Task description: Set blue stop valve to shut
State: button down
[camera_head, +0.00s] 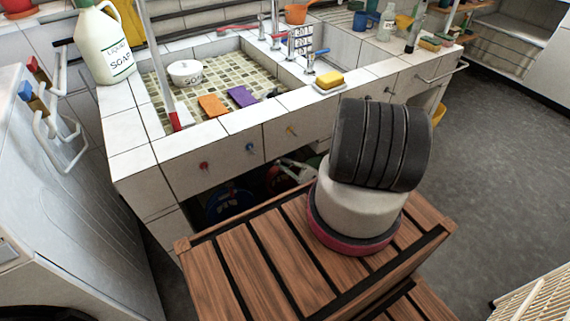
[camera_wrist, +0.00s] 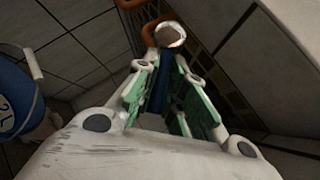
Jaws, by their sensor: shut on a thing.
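The blue stop valve (camera_wrist: 159,93) shows in the wrist view as a narrow blue piece between my fingers. My gripper (camera_wrist: 160,84) has white links and green pads, one on each side of the blue piece, and is shut on it. A round metal end (camera_wrist: 170,35) and an orange-brown pipe (camera_wrist: 148,22) are just beyond the fingertips. In the head view my gripper (camera_head: 297,170) is partly visible in the dark space under the sink. The valve is hidden there, and I cannot tell its turn angle.
A blue bucket (camera_wrist: 14,98) stands close on the left in the wrist view; it also shows under the sink (camera_head: 230,204). Dark tiled walls surround my gripper.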

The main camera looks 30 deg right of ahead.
jog(key=c, duration=1.5)
grip_release()
